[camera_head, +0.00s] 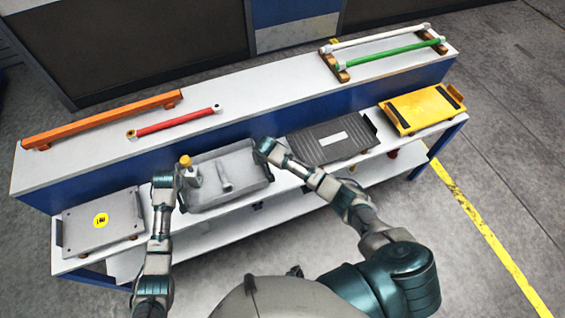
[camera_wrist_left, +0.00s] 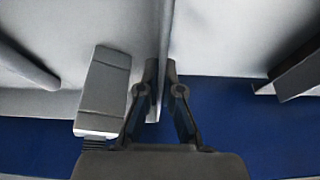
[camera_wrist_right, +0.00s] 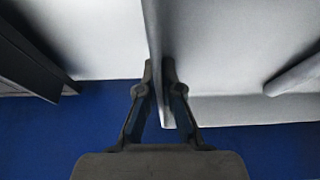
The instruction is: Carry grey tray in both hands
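The grey tray (camera_head: 240,157) is at the middle of the bench's front ledge, with raised walls. A pale bottle-like piece with a yellow top (camera_head: 187,163) and a light grey piece (camera_head: 224,174) stand or lie in it. My left gripper (camera_head: 178,178) is at the tray's left wall; in the left wrist view its fingers (camera_wrist_left: 161,72) close on either side of that wall. My right gripper (camera_head: 265,147) is at the right wall; its fingers (camera_wrist_right: 158,72) pinch that wall in the right wrist view. Whether the tray touches the ledge is not clear.
A grey plate with a yellow sticker (camera_head: 88,222) lies to the left on the ledge. A black ribbed tray (camera_head: 318,148) and a yellow tray (camera_head: 425,108) stand to the right. Orange, red, white and green bars lie on the raised back shelf (camera_head: 250,83).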

